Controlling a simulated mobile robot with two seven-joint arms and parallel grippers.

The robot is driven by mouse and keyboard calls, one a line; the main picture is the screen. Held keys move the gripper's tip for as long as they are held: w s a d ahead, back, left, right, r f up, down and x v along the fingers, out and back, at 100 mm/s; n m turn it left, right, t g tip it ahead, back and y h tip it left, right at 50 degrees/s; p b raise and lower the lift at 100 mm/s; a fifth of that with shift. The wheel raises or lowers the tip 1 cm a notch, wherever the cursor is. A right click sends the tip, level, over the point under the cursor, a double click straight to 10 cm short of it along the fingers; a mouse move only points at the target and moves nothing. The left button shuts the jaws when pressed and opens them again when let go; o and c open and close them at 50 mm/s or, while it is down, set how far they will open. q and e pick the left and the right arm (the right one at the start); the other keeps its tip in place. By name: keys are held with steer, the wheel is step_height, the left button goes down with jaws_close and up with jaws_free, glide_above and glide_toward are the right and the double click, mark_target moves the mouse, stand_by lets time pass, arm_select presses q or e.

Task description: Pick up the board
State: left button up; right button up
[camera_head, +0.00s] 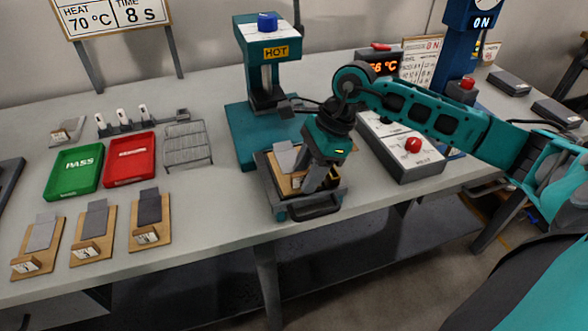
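A wooden board (277,175) with a grey sheet (285,158) on it lies in a dark tray with a front handle (314,207), in front of the teal press. My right gripper (311,184) points down at the right part of this board and hides some of it. Whether its fingers are open or shut on the board does not show clearly. Three more wooden boards with grey strips and small labels lie at the left front: a left one (22,266), a middle one (80,252) and a right one (165,227). My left gripper is not in view.
The teal press (246,137) marked HOT stands behind the tray. A green PASS tray (58,186), a red tray (112,178) and a wire rack (187,146) stand at left. A control box with a red button (412,166) is at right. The table between the boards and the dark tray is clear.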

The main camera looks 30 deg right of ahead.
jaws_close()
stand_by(0.3)
steer(key=shift+r, duration=0.1)
